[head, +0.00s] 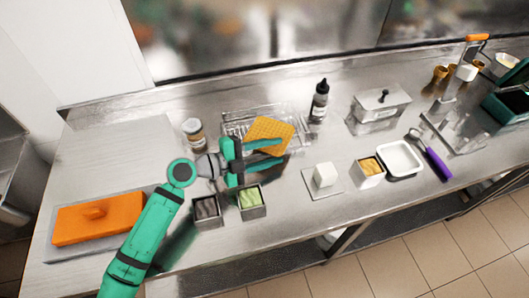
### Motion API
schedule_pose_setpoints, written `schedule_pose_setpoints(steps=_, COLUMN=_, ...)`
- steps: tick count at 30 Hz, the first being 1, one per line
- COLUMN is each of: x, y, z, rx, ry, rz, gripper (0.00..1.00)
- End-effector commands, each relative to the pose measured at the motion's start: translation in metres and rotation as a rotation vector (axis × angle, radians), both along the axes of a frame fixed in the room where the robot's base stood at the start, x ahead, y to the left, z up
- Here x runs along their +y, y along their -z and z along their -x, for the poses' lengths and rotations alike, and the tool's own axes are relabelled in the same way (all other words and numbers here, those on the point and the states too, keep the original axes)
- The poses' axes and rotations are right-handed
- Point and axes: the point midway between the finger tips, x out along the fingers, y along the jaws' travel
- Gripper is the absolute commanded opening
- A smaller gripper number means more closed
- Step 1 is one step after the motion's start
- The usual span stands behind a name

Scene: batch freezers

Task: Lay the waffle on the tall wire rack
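The waffle (270,128) is a golden, gridded slab over the right front part of the wire rack. It looks slightly tilted; whether it touches the wires cannot be told. The wire rack (236,117) is a silver frame at the back of the counter, partly hidden by the waffle and my gripper. My gripper (268,146) reaches in from the left, with a green finger crossing the near part of the waffle.
Two small square tubs, dark (207,208) and green (250,198), stand in front of the rack. A jar (194,132) is left of it, a dark bottle (319,100) right. A white block (325,174) sits on a board. An orange lid (98,218) lies at left.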

Motion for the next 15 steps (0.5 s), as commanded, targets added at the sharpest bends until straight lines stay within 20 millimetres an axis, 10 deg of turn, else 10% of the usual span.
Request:
schedule_pose_setpoints(steps=8, x=-0.0001, y=0.0001, z=-0.0003, rx=0.0, ry=0.0, rz=0.001, gripper=0.36)
schedule_pose_setpoints(steps=12, x=0.0, y=0.0001, z=-0.0002, rx=0.0, ry=-0.001, rz=0.001, gripper=0.02)
schedule_pose_setpoints(steps=15, x=0.0002, y=0.0004, z=-0.0002, rx=0.001, ry=-0.001, rz=0.0, gripper=0.0)
